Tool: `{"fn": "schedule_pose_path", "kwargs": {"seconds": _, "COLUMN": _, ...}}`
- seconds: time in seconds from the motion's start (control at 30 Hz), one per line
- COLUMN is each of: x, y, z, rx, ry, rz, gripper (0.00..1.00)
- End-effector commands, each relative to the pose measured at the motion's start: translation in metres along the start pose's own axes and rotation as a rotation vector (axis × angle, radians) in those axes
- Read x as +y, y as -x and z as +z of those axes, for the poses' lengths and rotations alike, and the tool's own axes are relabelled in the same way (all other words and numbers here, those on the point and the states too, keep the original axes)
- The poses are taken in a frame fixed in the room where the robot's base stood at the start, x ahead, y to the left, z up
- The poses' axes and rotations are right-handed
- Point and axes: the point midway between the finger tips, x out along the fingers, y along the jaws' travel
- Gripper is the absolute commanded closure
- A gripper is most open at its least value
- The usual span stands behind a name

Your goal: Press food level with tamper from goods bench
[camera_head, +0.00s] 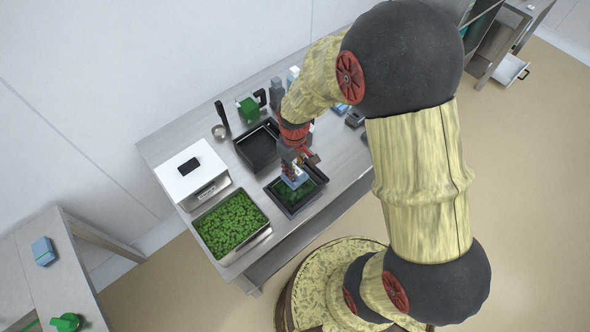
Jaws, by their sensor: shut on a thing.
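My gripper (292,163) points down over a black tray (279,204) near the front edge of the bench. It is shut on the tamper (296,181), a small pale blue-grey plate low in the tray. Green food (286,194) shows around the plate inside the tray. I cannot tell whether the plate touches the food or how level the food is. The gripper hides the tamper's handle and part of the tray.
A steel pan of green food (229,222) and a white scale (192,170) stand left of the tray. An empty black tray (243,147) lies behind. A green item (248,108) and small tools line the back. Bare bench (342,172) shows right.

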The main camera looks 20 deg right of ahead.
Motion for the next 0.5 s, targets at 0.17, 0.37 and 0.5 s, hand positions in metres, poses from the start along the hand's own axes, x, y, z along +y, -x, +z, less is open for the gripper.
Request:
{"fn": "schedule_pose_path", "kwargs": {"seconds": 0.17, "x": 0.000, "y": -0.014, "z": 0.000, "rx": 0.000, "ry": 0.000, "rz": 0.000, "gripper": 1.00}}
{"fn": "schedule_pose_path", "kwargs": {"seconds": 0.37, "x": 0.000, "y": -0.030, "z": 0.000, "rx": 0.000, "ry": 0.000, "rz": 0.000, "gripper": 1.00}}
{"fn": "schedule_pose_path", "kwargs": {"seconds": 0.5, "x": 0.000, "y": -0.041, "z": 0.000, "rx": 0.000, "ry": 0.000, "rz": 0.000, "gripper": 1.00}}
